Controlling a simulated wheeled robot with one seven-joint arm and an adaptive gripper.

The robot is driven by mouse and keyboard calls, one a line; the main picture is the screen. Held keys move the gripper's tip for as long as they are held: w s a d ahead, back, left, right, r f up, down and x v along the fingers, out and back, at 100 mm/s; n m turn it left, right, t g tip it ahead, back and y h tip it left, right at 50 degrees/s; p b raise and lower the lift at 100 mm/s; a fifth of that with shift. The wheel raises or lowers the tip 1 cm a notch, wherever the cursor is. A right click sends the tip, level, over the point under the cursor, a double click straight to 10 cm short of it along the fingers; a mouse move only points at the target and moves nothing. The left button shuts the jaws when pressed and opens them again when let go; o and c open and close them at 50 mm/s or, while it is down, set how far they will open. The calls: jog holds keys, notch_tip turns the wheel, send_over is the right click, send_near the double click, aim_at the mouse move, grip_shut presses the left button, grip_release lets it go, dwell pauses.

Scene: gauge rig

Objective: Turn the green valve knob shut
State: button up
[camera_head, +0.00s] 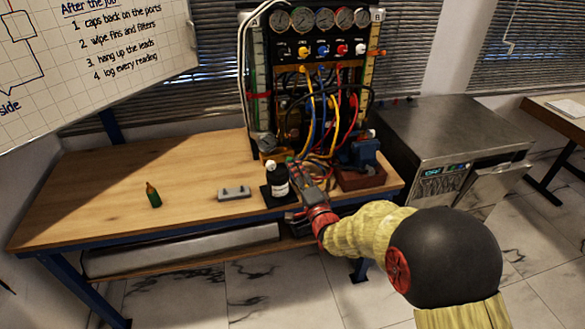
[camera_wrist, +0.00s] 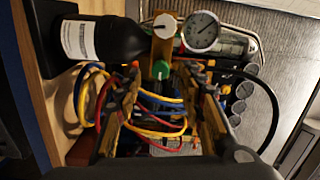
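The green valve knob (camera_wrist: 160,69) shows in the wrist view as a small round knob with a pale pointer mark, on a brass-coloured block (camera_wrist: 161,50). My gripper (camera_wrist: 166,76) is open, with one finger on each side of the knob in the picture. I cannot tell whether either finger touches it. In the head view my gripper (camera_head: 309,186) reaches over the right part of the bench, beside the black bottle. The green knob cannot be made out in the head view.
A black bottle (camera_head: 276,181) with a white label stands close left of my gripper. A white knob (camera_wrist: 165,25) and a round gauge (camera_wrist: 201,31) sit near the green knob. Coloured hoses (camera_head: 318,115) hang behind. The bench (camera_head: 110,190) is mostly clear at left.

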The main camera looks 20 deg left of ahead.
jog(key=v, duration=0.8)
jog(key=shift+d, duration=0.2)
jog(key=shift+s, duration=0.15)
